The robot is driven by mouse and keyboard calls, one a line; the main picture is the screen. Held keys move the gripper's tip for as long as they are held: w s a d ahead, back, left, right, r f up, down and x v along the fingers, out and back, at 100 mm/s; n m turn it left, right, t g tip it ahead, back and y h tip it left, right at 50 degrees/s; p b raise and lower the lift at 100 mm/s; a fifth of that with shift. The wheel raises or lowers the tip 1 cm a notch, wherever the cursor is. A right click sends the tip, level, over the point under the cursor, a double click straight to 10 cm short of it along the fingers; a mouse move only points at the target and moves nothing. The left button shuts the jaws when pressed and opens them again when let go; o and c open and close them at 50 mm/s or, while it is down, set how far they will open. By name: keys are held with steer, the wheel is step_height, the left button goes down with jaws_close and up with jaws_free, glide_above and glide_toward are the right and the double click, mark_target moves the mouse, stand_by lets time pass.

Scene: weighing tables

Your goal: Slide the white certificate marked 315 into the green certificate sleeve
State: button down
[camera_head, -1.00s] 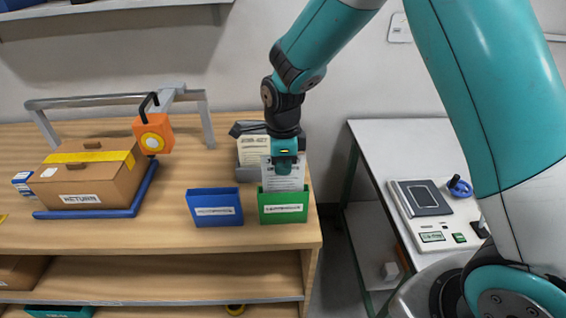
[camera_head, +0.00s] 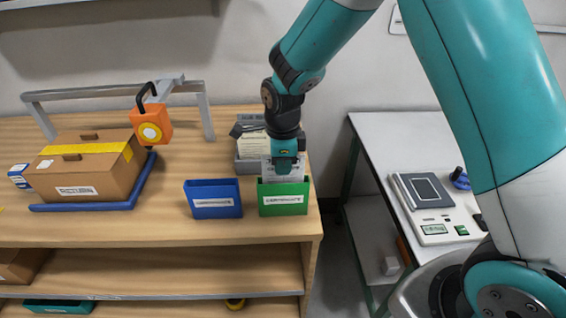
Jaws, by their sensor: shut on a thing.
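The green certificate sleeve (camera_head: 284,208) stands upright near the right front edge of the wooden table, with a white label on its front. My gripper (camera_head: 284,170) is right above the sleeve and shut on a white certificate (camera_head: 270,172). The certificate is upright, and its lower part is hidden behind the sleeve's front wall, so it appears to be inside the sleeve. Its number cannot be read. A blue sleeve (camera_head: 213,207) with a white label stands just to the left of the green one.
A grey holder (camera_head: 243,165) with paper cards stands behind the sleeves. A cardboard box (camera_head: 88,180) sits on a blue platform (camera_head: 145,182) at left, beside an orange hanging scale (camera_head: 152,126). A white table (camera_head: 370,135) with a weighing scale (camera_head: 440,225) is at right.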

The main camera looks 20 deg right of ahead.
steer(key=shift+f+b, duration=0.8)
steer(key=shift+f, duration=0.55)
steer(key=c, duration=1.2)
jaws_free()
steer(key=shift+r, duration=0.1)
step_height(320, 180, up, 17)
steer(key=b, duration=0.2)
steer(key=shift+r, duration=0.15)
steer(key=shift+s, duration=0.1)
steer(key=s+a+n+y, duration=0.2)
steer(key=s+n, duration=1)
steer(key=n, duration=0.2)
steer(key=s+a+n+y, duration=0.2)
steer(key=s+n, duration=1)
steer(key=n, duration=0.2)
steer(key=shift+s+a+f+n, duration=0.25)
steer(key=shift+s+f+n, duration=0.05)
steer(key=shift+f+n, duration=0.1)
